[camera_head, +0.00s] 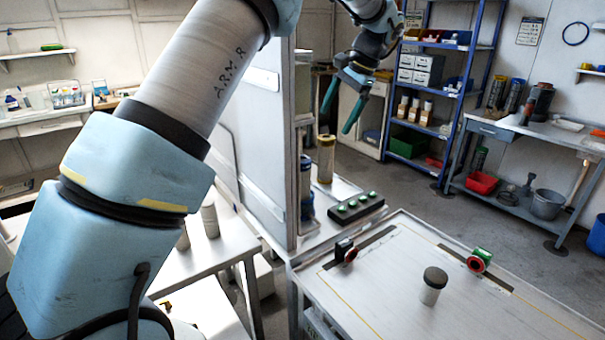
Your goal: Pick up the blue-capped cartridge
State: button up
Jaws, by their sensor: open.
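A cartridge with a blue cap (306,164) stands upright just right of the tall panel's edge; its left side may be partly hidden by the panel. A yellow-capped cartridge (326,160) stands close behind it, to the right. A dark-capped cartridge (433,287) stands alone on the near right table. My gripper (339,116) hangs at the upper middle, with its two green fingers apart and nothing between them. It is above and to the right of the blue-capped cartridge in the picture, clear of it.
A tall grey panel (255,130) stands left of the cartridges. A black block with several green buttons (355,207) lies in front of them. The near table (390,300) carries two slots with small red-faced parts. A blue shelf rack (430,100) and a workbench (540,135) stand behind.

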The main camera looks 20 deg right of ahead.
aim_at(305, 161)
jog(key=k, duration=1)
